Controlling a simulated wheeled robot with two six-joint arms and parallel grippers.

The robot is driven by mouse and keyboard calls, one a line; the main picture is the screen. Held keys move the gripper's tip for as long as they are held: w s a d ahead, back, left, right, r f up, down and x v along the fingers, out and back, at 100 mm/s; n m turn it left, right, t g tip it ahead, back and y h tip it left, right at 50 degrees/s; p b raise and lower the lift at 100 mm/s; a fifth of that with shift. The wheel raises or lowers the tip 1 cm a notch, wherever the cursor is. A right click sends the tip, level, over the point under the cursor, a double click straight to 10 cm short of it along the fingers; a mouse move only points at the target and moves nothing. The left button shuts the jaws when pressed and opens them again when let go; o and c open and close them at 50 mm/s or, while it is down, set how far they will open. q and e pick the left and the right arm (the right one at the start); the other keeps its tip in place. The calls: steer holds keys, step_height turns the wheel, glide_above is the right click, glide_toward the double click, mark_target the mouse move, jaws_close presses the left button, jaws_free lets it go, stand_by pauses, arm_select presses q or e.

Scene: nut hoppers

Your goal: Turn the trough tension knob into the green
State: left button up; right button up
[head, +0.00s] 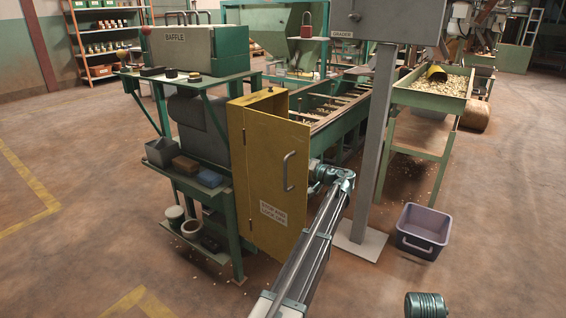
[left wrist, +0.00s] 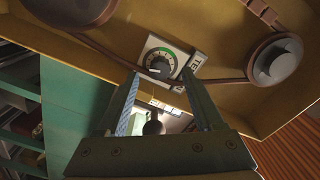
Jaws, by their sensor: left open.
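The tension knob (left wrist: 159,63) is a dark round dial with a pale scale and a green arc, on a light plate inside the yellow housing. Its pointer is too small to read surely. My left gripper (left wrist: 161,76) is open in the left wrist view. Its fingertips lie to either side of the knob's lower part; I cannot tell whether they touch it. In the head view my left arm reaches behind the yellow guard door (head: 266,190), which hides the fingers and the knob.
A brown belt (left wrist: 112,58) runs beside the knob plate to a pulley (left wrist: 275,60). A small label plate (left wrist: 196,62) sits right of the dial. The green trough (head: 335,125) lies behind the door. A grey post (head: 375,150) and purple crate (head: 423,230) stand to the right.

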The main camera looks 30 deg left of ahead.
arm_select(q)
steer(key=shift+w+a, duration=0.1)
steer(key=shift+a, duration=1.05)
jaws_close()
